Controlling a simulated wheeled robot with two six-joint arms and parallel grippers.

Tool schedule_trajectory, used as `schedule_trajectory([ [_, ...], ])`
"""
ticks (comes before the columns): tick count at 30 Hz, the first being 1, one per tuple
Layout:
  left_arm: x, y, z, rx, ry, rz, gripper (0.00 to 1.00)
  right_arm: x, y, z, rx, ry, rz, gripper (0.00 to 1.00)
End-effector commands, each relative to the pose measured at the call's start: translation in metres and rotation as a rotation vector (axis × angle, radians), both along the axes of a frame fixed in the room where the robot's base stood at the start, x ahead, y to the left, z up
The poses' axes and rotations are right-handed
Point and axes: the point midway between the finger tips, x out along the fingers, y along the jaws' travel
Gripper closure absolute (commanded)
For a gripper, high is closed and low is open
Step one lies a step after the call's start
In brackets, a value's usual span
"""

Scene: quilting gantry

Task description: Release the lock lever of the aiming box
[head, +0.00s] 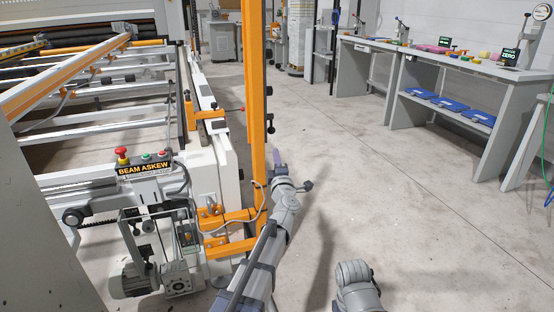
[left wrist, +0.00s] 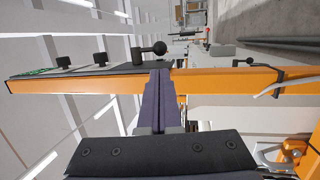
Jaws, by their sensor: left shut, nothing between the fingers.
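In the left wrist view, which is turned on its side, a dark box with several black knobs and a green-lit patch (left wrist: 75,72) lies along the orange post (left wrist: 60,86). I take it for the aiming box. A black ball-ended lever (left wrist: 150,50) stands out beside it, just beyond my fingertips. My left gripper (left wrist: 161,75) is shut and empty, its dark fingers crossing in front of the post. Contact with the lever cannot be told. In the head view my left gripper (head: 277,158) is beside the orange post (head: 255,90).
A second small black lever (left wrist: 243,62) sits farther along the post. The frame's "BEAM ASKEW" display (head: 145,169) and red stop button (head: 122,153) are at the left. Workbenches (head: 430,58) stand at the back right. The floor (head: 400,190) between is clear.

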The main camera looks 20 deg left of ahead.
Motion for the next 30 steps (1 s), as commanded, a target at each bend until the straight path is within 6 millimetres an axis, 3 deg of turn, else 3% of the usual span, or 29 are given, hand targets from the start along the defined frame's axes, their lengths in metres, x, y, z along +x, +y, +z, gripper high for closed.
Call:
schedule_trajectory([
  [6,0.045,0.018,0.011,0.001,0.0,0.002,1.0,0.0,0.0,0.011,-0.001,0.0,-0.002,0.5],
  [13,0.083,0.034,0.018,0.001,0.0,0.001,1.0,0.0,-0.001,0.019,-0.002,0.0,-0.004,0.5],
  [18,0.094,0.039,0.02,0.0,0.0,-0.001,1.0,0.0,0.0,0.02,-0.002,0.0,-0.004,0.5],
  [30,0.098,0.042,0.016,0.0,0.0,0.0,1.0,0.0,0.0,0.016,-0.002,0.0,-0.003,0.5],
])
